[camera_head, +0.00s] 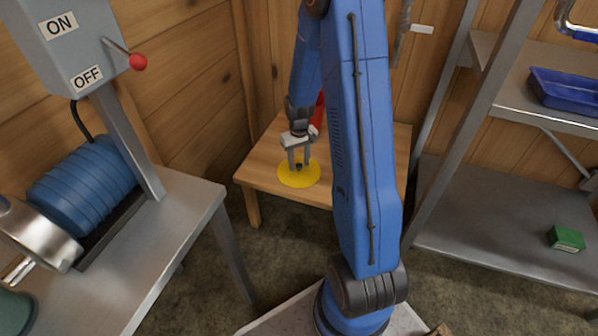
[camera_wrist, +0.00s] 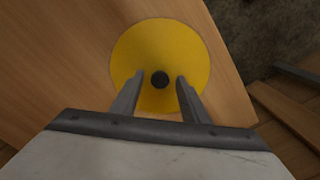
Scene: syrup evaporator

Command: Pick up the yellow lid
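The yellow lid (camera_head: 293,178) is a flat round disc with a small dark knob. It lies on the wooden table (camera_head: 262,178) behind my arm. In the wrist view the lid (camera_wrist: 195,52) lies near the table's edge, and its black knob (camera_wrist: 160,79) shows in the middle. My gripper (camera_head: 299,167) points down over the lid. In the wrist view my gripper's fingers (camera_wrist: 160,82) are apart, one on each side of the knob, with a gap to it on both sides. I cannot tell the exact height of the fingertips above the lid.
A metal table (camera_head: 165,255) with a blue ribbed motor (camera_head: 85,185) and an ON/OFF switch box (camera_head: 75,40) stands at left. At right, a metal shelf (camera_head: 480,235) holds a green box (camera_head: 566,239) and a blue tray (camera_head: 565,90). A red object partly shows behind my gripper.

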